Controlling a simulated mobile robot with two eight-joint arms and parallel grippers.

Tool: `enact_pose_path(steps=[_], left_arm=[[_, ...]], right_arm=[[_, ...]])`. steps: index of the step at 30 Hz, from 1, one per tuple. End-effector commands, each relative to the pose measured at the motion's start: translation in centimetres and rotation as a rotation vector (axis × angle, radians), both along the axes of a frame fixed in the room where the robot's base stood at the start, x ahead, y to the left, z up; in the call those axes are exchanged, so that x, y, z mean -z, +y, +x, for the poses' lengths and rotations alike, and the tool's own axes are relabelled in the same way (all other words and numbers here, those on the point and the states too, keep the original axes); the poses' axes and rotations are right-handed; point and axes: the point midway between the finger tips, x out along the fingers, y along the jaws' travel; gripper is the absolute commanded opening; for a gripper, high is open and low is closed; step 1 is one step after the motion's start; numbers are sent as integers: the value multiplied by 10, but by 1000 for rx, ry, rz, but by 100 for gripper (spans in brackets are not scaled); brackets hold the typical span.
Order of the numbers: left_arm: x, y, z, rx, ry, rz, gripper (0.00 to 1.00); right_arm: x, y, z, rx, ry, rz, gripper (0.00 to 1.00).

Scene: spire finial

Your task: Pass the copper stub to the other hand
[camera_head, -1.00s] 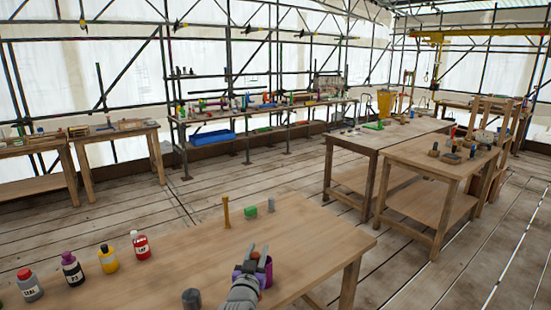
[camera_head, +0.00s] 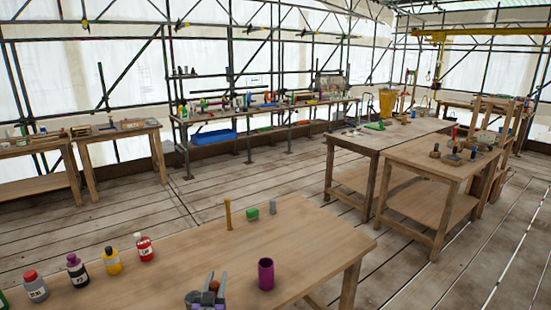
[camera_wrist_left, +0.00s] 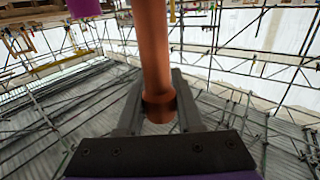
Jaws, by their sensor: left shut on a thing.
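My left gripper (camera_head: 212,293) is at the bottom edge of the head view, over the near part of the front table. It is shut on the copper stub (camera_head: 214,285), whose reddish-brown end shows between the fingers. In the left wrist view the stub (camera_wrist_left: 155,50) is a long copper tube with a wider collar, standing up between the two grey fingers of the left gripper (camera_wrist_left: 158,105). My right gripper is not in view.
A purple cup (camera_head: 265,273) stands right of my left gripper on the front table (camera_head: 190,240). Several bottles, including a red one (camera_head: 144,248), stand at left.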

Motion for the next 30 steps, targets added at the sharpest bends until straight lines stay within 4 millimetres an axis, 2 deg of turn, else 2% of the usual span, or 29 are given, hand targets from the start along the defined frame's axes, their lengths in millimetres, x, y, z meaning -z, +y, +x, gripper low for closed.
enact_pose_path(steps=[7,14,26,30], left_arm=[[1,2,-2,-2,-1,-1,0],[0,-5,-12,27,-4,1,0],[1,-33,-50,141,-1,2,0],[1,-49,-73,207,0,2,0]], right_arm=[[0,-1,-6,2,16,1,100],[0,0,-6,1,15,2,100],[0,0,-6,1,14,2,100],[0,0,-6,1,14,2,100]])
